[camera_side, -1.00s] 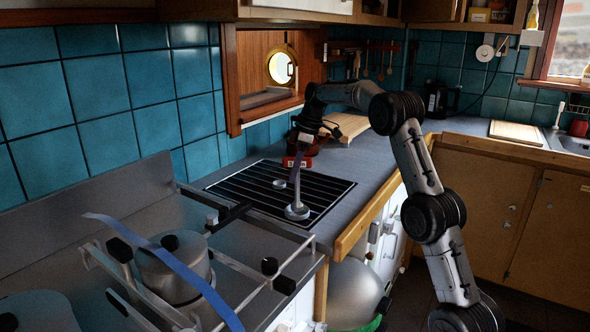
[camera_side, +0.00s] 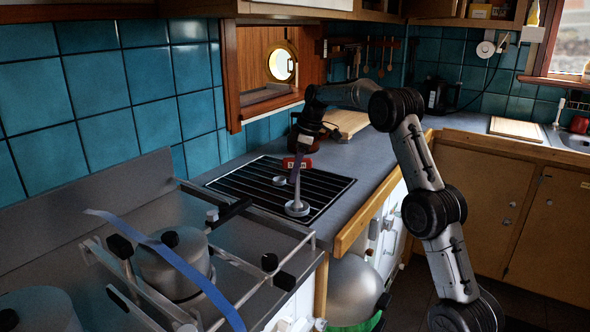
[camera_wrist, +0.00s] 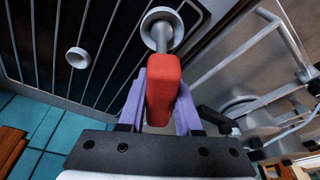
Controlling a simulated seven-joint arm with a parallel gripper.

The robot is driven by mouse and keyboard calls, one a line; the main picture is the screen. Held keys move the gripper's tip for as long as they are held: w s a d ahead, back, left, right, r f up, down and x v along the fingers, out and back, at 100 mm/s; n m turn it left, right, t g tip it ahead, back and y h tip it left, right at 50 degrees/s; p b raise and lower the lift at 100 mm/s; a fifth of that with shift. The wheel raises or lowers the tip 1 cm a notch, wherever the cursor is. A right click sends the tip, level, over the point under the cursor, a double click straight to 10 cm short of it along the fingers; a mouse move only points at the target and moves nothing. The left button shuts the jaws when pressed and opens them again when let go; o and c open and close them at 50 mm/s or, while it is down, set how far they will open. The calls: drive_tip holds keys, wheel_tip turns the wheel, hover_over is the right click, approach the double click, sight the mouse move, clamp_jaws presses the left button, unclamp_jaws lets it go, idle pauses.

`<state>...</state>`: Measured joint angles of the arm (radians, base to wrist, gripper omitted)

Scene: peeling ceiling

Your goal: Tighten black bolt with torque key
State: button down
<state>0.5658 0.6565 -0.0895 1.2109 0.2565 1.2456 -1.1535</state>
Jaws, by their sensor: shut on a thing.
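My gripper (camera_wrist: 161,110), with purple fingers, is shut on a red block-shaped handle (camera_wrist: 162,85) in the wrist view. A grey shaft ends in a round pale cup (camera_wrist: 160,30) just beyond the handle; it seems to be the torque key. In the side view my gripper (camera_side: 296,166) hangs over the black slatted panel (camera_side: 253,203), and the round grey base (camera_side: 297,208) stands on it. A smaller pale round piece (camera_side: 280,181) sits on the panel and also shows in the wrist view (camera_wrist: 78,57). I cannot make out a black bolt; it may be hidden.
A metal stove with rails (camera_side: 230,258) and a pot (camera_side: 172,266) stands at the front left. A blue strip (camera_side: 175,262) crosses it. A wooden board (camera_side: 345,124) lies behind my gripper. Blue tiles (camera_side: 103,120) close off the left side.

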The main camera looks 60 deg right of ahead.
drive_tip(key=shift+f, duration=0.2)
drive_tip(key=c, duration=0.5)
unclamp_jaws()
drive_tip(key=v, duration=1.3)
drive_tip(key=shift+r, duration=0.25)
drive_tip(key=shift+s+r, duration=0.1)
drive_tip(key=shift+r, duration=2.05)
